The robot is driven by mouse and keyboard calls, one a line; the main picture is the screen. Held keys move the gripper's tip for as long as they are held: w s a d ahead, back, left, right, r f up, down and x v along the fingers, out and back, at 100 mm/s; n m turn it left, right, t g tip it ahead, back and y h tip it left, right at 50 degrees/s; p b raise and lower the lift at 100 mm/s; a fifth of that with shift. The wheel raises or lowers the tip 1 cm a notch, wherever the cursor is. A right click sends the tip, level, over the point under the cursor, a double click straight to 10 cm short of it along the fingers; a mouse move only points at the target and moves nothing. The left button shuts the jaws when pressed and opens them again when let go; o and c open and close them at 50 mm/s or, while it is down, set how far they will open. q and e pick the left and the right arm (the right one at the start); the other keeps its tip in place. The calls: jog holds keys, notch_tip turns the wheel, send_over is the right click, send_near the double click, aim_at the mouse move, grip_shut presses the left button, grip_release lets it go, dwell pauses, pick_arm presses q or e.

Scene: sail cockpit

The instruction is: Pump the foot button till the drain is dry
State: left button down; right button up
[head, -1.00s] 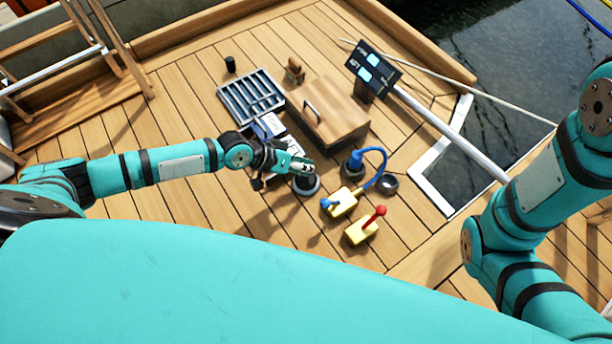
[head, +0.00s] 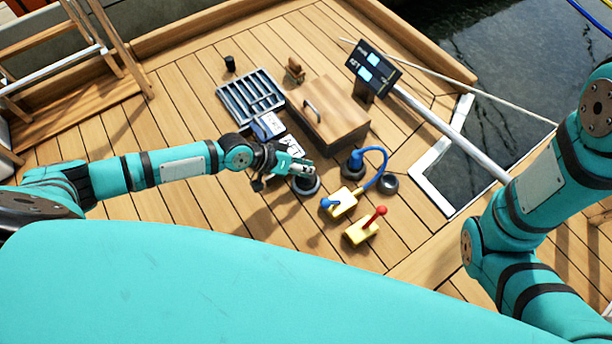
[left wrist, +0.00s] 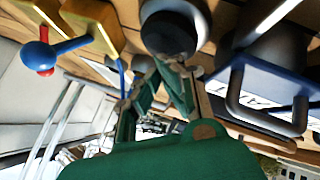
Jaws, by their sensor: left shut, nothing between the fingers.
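A round black foot button (head: 306,186) with a pale rim sits on the deck. In the left wrist view it is a dark dome (left wrist: 170,33). My left gripper (head: 309,167) is at the button's upper edge, shut and empty. Its fingertips (left wrist: 172,66) meet close to the dome; I cannot tell whether they touch it. A slatted grey grate (head: 250,97), possibly the drain, lies to the upper left. Whether it holds water cannot be made out. My right gripper is out of view; only its arm shows at the right.
A wooden box (head: 328,118) with a handle stands behind the button. A blue hose fitting (head: 372,155), a blue-knobbed yellow block (head: 343,203) and a red-levered one (head: 362,230) stand to the right. A display panel (head: 373,68) stands beyond. Deck is clear at lower left.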

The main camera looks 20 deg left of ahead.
pick_arm(q)
jog(key=shift+f+b, duration=0.5)
jog(key=shift+f, duration=0.3)
dwell(0.4)
jog(key=shift+s, duration=0.1)
jog(key=shift+r+p, duration=1.25)
notch_tip(320, 180, up, 5)
jog(key=p, duration=0.4)
jog(key=shift+f+p, duration=0.15)
jog(key=shift+p, duration=0.2)
jog(key=shift+r, duration=0.2)
jog(key=shift+f, duration=0.1)
